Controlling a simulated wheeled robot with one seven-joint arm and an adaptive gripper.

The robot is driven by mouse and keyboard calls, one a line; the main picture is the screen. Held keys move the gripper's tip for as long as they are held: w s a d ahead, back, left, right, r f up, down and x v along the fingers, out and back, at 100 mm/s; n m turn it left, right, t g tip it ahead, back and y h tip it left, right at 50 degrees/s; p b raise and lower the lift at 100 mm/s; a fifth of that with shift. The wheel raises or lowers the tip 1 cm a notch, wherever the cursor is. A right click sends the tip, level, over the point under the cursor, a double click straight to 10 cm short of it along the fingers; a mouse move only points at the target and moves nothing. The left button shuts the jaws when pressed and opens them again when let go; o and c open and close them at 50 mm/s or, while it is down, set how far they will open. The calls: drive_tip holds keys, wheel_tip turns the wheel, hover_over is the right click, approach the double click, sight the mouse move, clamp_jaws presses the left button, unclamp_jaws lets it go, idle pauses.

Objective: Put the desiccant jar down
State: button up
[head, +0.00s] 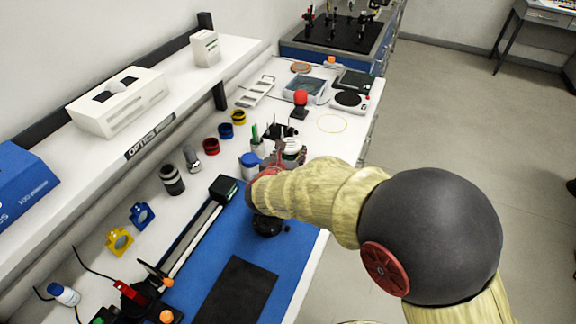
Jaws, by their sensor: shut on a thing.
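My gripper (288,161) is at the far end of my arm, over the right part of the bench, mostly hidden behind my wrist. It is shut on what looks like the desiccant jar (293,145), of which a pale round top shows. The jar's lower part is hidden, so I cannot tell whether it touches the bench. A thin yellow ring (332,123) is marked on the white bench top (345,140), beyond and right of the gripper.
A blue-lidded jar (250,164) and a holder with green items (258,142) stand close left of the gripper. A red ball on a dark base (300,102), a balance (350,99) and a clear-lidded box (305,88) stand behind. The yellow ring's inside is clear.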

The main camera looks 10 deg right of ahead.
drive_tip(key=w+f+b, duration=0.1)
drive_tip(key=w+f, duration=0.2)
drive_tip(key=shift+f, duration=0.2)
drive_tip(key=shift+f+b, duration=0.95)
drive_tip(key=shift+f, duration=0.6)
drive_tip(key=shift+f, duration=0.15)
drive_tip(key=o, duration=1.2)
drive_tip(key=shift+o, duration=0.2)
